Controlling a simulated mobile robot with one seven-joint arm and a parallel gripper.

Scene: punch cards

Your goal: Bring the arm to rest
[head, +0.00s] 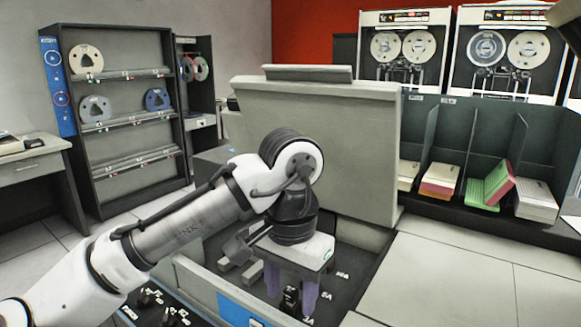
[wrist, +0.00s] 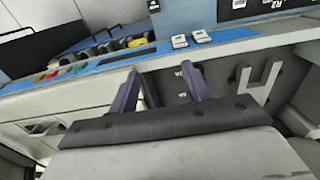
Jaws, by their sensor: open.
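My arm (head: 185,220) reaches in from the lower left of the head view and bends at a dark joint near the middle. My gripper (head: 291,290) hangs below it with its purple fingers pointing down, over or in front of a dark panel with white labels (head: 345,274). In the wrist view my gripper (wrist: 161,76) has its two fingers apart. Nothing shows between the fingers but the machine behind them. Whether the fingertips touch the panel cannot be told.
A large grey cabinet (head: 310,140) stands right behind my arm. A blue-edged machine front (wrist: 85,78) with switches lies ahead of the fingers. Card stacks (head: 490,185) sit in dividers at the right. A tape rack (head: 120,120) stands at the left. The light worktop (head: 455,275) is bare.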

